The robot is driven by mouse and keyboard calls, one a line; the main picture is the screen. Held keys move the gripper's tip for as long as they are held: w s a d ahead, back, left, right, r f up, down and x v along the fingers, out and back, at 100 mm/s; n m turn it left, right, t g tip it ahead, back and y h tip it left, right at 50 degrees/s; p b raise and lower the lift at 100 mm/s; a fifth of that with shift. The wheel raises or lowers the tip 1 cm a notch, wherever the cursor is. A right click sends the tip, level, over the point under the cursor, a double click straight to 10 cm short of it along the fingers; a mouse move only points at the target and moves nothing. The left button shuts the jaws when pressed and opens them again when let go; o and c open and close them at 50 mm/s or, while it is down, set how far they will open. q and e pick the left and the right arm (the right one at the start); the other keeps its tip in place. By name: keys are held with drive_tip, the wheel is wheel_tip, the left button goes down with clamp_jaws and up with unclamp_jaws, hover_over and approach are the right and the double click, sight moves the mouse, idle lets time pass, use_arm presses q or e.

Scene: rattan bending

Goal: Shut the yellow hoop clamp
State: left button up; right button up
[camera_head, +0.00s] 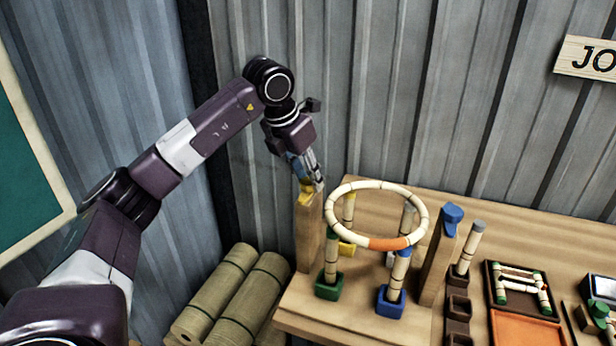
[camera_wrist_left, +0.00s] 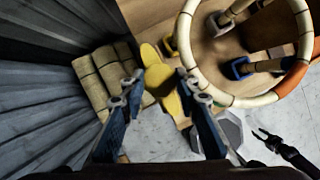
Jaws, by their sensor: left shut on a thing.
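The yellow hoop clamp (camera_head: 305,188) sits on top of the left wooden post (camera_head: 308,235), beside the hoop. In the left wrist view the clamp (camera_wrist_left: 163,82) is a long yellow lever between the blue fingers. My left gripper (camera_head: 318,182) is at the clamp, shut on it. Whether the lever reaches over the hoop is unclear. The pale hoop (camera_head: 345,187) with an orange section lies level on several short uprights; it also shows in the left wrist view (camera_wrist_left: 187,62).
A blue clamp (camera_head: 452,217) tops the right wooden post (camera_head: 438,262). A tray with a small frame (camera_head: 520,287) lies right. Corrugated walls stand close behind my left arm.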

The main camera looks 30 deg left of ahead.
use_arm(q)
drive_tip(key=shift+a+r+m+h+p, duration=0.1)
drive_tip(key=shift+m+h+p, duration=0.25)
drive_tip(key=shift+m, duration=0.35)
drive_tip(key=shift+r+m+h+p, duration=0.1)
drive_tip(key=shift+m+h+p, duration=0.25)
drive_tip(key=shift+m, duration=0.45)
drive_tip(key=m+g+h+p, duration=0.1)
drive_tip(key=m+p, duration=0.1)
drive_tip(key=m, duration=0.1)
drive_tip(key=shift+w+a+m, duration=0.1)
drive_tip(key=shift+m, duration=0.2)
drive_tip(key=m+g+h+p, duration=0.1)
drive_tip(key=m+p, duration=0.1)
drive_tip(key=m, duration=0.1)
drive_tip(key=shift+w+r+p, duration=0.1)
drive_tip(key=shift+p, duration=0.2)
drive_tip(key=m+g+p, duration=0.1)
drive_tip(key=m+p, duration=0.1)
drive_tip(key=m, duration=0.2)
drive_tip(key=shift+w, duration=0.1)
drive_tip(key=shift+w+a+m+g+p, duration=0.1)
drive_tip(key=shift+m+g+p, duration=0.7)
drive_tip(key=shift+m, duration=1.4)
